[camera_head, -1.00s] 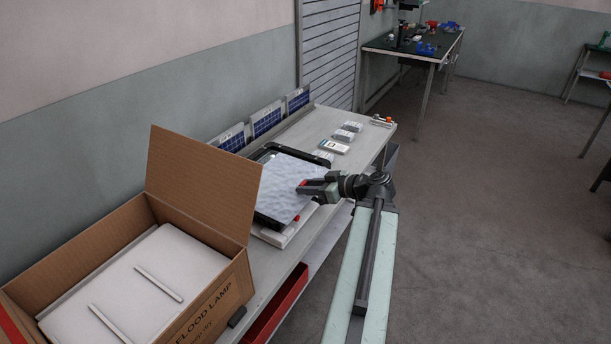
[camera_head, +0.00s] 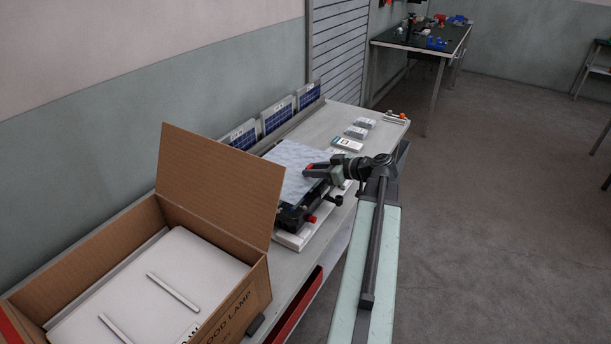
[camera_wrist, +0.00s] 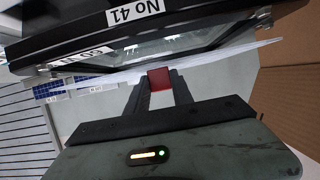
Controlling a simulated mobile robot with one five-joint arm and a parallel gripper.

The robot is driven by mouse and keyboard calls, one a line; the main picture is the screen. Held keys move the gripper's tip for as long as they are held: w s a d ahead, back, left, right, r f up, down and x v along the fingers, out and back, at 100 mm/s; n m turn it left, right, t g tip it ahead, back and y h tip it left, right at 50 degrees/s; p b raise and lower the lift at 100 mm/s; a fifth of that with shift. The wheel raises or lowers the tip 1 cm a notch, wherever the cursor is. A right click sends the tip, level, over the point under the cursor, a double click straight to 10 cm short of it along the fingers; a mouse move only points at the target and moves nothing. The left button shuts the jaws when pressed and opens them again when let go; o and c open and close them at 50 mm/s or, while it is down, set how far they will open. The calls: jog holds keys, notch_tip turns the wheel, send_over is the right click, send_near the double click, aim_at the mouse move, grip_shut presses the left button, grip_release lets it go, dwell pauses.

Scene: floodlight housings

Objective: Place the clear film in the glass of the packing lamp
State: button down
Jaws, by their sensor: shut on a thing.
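My gripper (camera_head: 312,171) is shut on the near edge of the clear film (camera_head: 290,168), a pale bluish, slightly rippled sheet. The film is held above the black packing lamp (camera_head: 292,217), covering most of it in the head view. The lamp sits on a white base on the bench. In the wrist view, the gripper's red-tipped fingers (camera_wrist: 159,79) pinch the film (camera_wrist: 222,60), seen almost edge-on. Beyond it is the lamp's black frame (camera_wrist: 215,22) with a "No 41" label and part of its glass (camera_wrist: 165,45). The gap between film and glass is hard to judge.
An open cardboard box (camera_head: 222,190) with white packing stands at the left front. Small solar panels (camera_head: 277,115) line the back of the bench. Several small white boxes (camera_head: 347,145) lie beyond the lamp. A red bin (camera_head: 300,305) is under the bench edge.

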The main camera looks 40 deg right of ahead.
jog(key=shift+w+d, duration=0.1)
jog(key=shift+w, duration=0.2)
jog(key=f+b, duration=0.3)
jog(key=shift+w+d+f, duration=0.25)
jog(key=shift+w+f, duration=0.1)
jog(key=shift+s+f+b, duration=0.15)
jog(key=shift+s+b, duration=0.1)
jog(key=shift+b, duration=0.3)
jog(key=shift+w+a, duration=0.2)
jog(key=shift+w, duration=0.1)
jog(key=c, duration=1.1)
grip_release()
